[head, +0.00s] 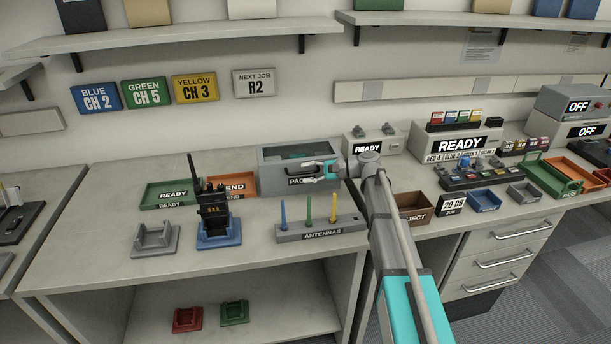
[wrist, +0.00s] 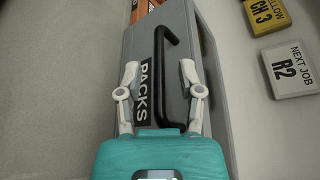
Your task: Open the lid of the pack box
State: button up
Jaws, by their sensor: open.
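The pack box (head: 270,180) is a grey box with a PACKS label, at the back of the left bench. Its top shows a darker recessed area with some teal; I cannot tell whether this is a lid or the inside. My gripper (head: 318,171) is in front of the box, partly covering the label. In the wrist view, the box (wrist: 205,55) has a black bar handle (wrist: 160,75) beside the label. My gripper (wrist: 159,72) is open, with one light finger on each side of the handle. Contact with the handle cannot be made out.
A green READY tray (head: 165,203) and an orange tray (head: 247,193) lie left of the box. A black radio (head: 213,212) stands in a blue cradle in front. The antenna rack (head: 322,232) with upright rods stands nearer the front edge. A brown bin (head: 416,220) is right of my arm.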

jog(key=shift+a+f, duration=0.1)
jog(key=shift+a, duration=0.4)
jog(key=shift+c, duration=0.2)
grip_shut()
